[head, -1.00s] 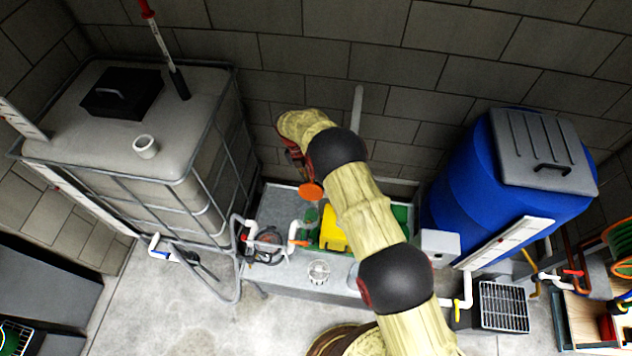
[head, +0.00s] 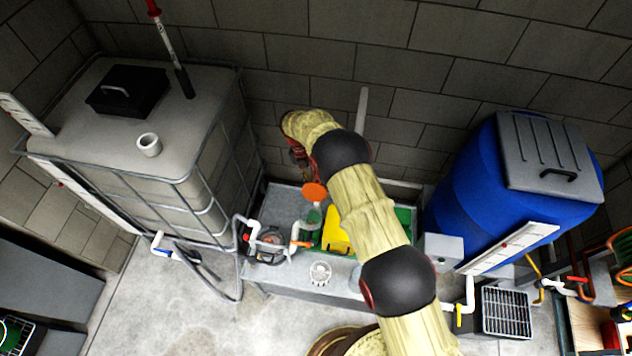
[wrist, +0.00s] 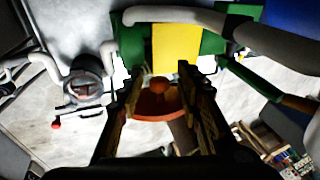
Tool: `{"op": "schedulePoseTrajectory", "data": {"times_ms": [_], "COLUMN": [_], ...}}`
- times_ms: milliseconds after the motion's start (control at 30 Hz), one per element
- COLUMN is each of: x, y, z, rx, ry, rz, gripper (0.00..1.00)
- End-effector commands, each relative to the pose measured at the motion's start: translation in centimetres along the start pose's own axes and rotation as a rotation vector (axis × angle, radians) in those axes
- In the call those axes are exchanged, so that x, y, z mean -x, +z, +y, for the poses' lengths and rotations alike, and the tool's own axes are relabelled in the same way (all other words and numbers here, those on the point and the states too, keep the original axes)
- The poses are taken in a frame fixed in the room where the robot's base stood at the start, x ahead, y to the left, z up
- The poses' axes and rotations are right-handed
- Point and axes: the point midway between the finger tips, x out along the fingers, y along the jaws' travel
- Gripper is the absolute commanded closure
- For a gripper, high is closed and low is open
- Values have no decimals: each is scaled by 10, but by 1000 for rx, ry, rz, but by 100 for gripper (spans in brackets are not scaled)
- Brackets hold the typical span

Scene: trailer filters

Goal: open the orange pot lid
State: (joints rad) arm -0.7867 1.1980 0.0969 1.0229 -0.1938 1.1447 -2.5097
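The orange lid (head: 314,193) is a round disc above a small greenish pot (head: 314,216) on the grey bench. I cannot tell whether the lid rests on the pot. In the wrist view the lid (wrist: 157,105) lies between the two fingers, with a rounded orange knob on it. My gripper (wrist: 160,68) has its fingers apart, one on each side of the knob, with gaps beside the knob. I cannot tell whether a finger touches the lid's rim. In the head view my gripper is small and dark, just above the lid, partly hidden by my arm.
A yellow block (head: 336,230) on a green piece stands right of the pot. A round pump (head: 270,245) with white pipes is to its left. A caged white tank (head: 185,165) stands left, a blue barrel (head: 470,190) right. The block wall is behind.

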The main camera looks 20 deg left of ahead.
Motion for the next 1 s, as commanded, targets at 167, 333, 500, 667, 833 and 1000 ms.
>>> {"op": "schedulePoseTrajectory", "data": {"times_ms": [167,333,500,667,833,1000], "x": [2,23,58,88,110,119], "y": [0,1,1,1,1,1], "z": [0,1,1,1,1,0], "rx": [0,0,1,0,0,0], "ry": [0,1,1,2,1,0], "rz": [0,-3,-3,-2,0,1], "gripper": [65,65,65,65,65,65]}}
